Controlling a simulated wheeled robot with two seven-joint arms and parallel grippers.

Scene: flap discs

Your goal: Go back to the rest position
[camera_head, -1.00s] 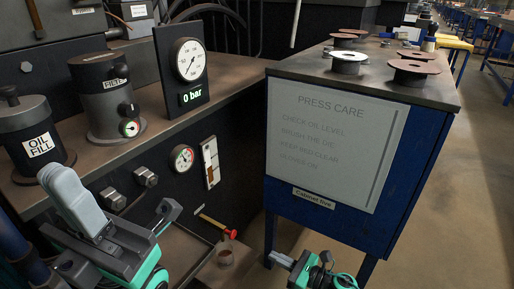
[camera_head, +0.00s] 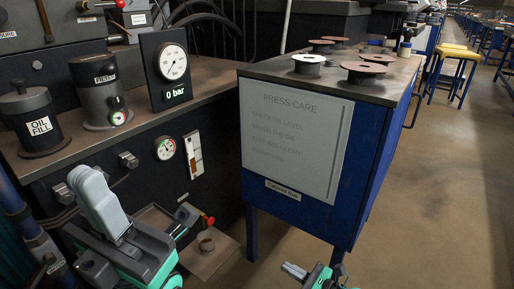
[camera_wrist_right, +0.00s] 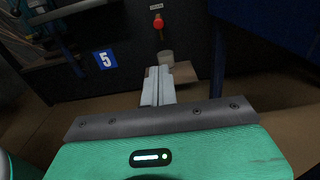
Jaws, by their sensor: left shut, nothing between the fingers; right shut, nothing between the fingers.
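My left gripper (camera_head: 186,214) is at the lower left of the head view, low in front of the dark press bench. Its fingers are small and partly hidden by the gripper body, and they look shut with nothing held. My right gripper (camera_head: 292,270) is at the bottom edge of the head view, in front of the blue cabinet's legs and mostly cut off by the frame. In the right wrist view its grey fingers (camera_wrist_right: 158,86) lie together, shut and empty, pointing toward the dark panel below a red knob (camera_wrist_right: 158,22).
The blue cabinet (camera_head: 362,190) carries several flap discs (camera_head: 367,72) and stands right of the press bench (camera_head: 215,85). An oil pot (camera_head: 32,122) and gauge (camera_head: 174,63) stand on the bench. Open floor (camera_head: 440,200) lies right.

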